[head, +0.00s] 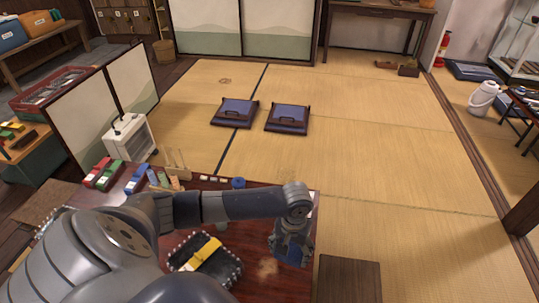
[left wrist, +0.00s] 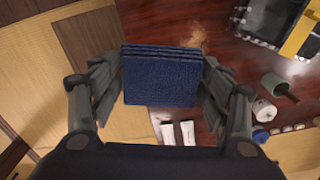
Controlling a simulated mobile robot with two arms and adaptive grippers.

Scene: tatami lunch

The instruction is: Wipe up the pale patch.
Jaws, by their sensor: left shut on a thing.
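My left gripper (head: 290,250) is over the right end of the dark red table (head: 250,200). It is shut on a folded dark blue cloth (left wrist: 160,77), which fills the space between the fingers in the left wrist view. The cloth (head: 294,256) shows only in part in the head view. The pale patch (head: 268,267) is a small tan smear on the table, left of and nearer than the gripper. In the left wrist view the patch (left wrist: 196,36) shows beyond the cloth, partly hidden by it. My right gripper is not in view.
A dark tray (head: 232,272) with a yellow thing (head: 203,252) in it stands left of the patch. A green cup (left wrist: 274,84), a white roll (left wrist: 264,110) and two white packets (left wrist: 178,132) are on the table. A brown wooden stand (head: 348,280) is beside the table's right edge.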

